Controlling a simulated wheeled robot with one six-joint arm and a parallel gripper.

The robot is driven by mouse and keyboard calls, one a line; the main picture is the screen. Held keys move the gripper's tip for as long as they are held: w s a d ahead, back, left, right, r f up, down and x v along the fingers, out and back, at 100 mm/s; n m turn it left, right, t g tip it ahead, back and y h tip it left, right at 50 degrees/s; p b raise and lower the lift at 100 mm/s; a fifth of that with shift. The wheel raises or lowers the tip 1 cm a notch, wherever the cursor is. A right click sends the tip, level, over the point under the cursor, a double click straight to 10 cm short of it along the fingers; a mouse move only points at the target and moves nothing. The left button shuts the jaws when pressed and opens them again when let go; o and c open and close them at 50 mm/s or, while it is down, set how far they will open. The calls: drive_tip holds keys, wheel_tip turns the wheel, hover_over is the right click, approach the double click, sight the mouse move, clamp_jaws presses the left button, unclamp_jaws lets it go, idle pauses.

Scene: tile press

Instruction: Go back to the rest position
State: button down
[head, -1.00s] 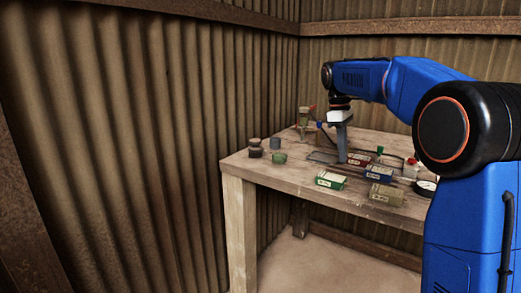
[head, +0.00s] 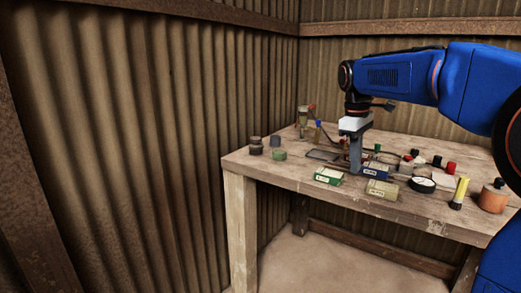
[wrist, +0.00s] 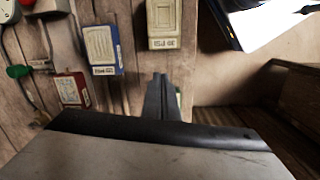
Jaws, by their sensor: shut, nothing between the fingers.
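My gripper (head: 356,165) hangs pointing down over the wooden table (head: 245,165) in the head view, close to a blue-and-white box (head: 377,171). Its fingers are together with nothing between them. In the wrist view the closed fingers (wrist: 160,90) stand over the table's edge region, with the blue box (wrist: 101,48) and a beige box (wrist: 163,20) beyond them. Whether the fingertips touch anything cannot be told. My blue arm reaches in from the right.
A green-and-white box (head: 328,176), a beige box (head: 381,190), a round gauge (head: 422,184), a yellow torch (head: 459,193) and an orange bottle (head: 493,196) stand along the table. Dark jars (head: 255,146) are at the left end. Corrugated walls close in behind and left.

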drive_tip(key=s+f+m+t, duration=0.1)
drive_tip(key=s+f+m, duration=0.2)
drive_tip(key=s+f, duration=0.3)
drive_tip(key=s+f+m+t, duration=0.2)
drive_tip(key=s+f, duration=0.4)
drive_tip(key=s, duration=0.9)
drive_tip(key=s+f+m+t+y, duration=0.1)
drive_tip(key=s+f+m, duration=0.3)
drive_tip(key=s, duration=0.7)
drive_tip(key=shift+s+d+f+t, duration=0.3)
drive_tip(key=shift+f+t, duration=0.1)
drive_tip(key=shift+f, duration=0.5)
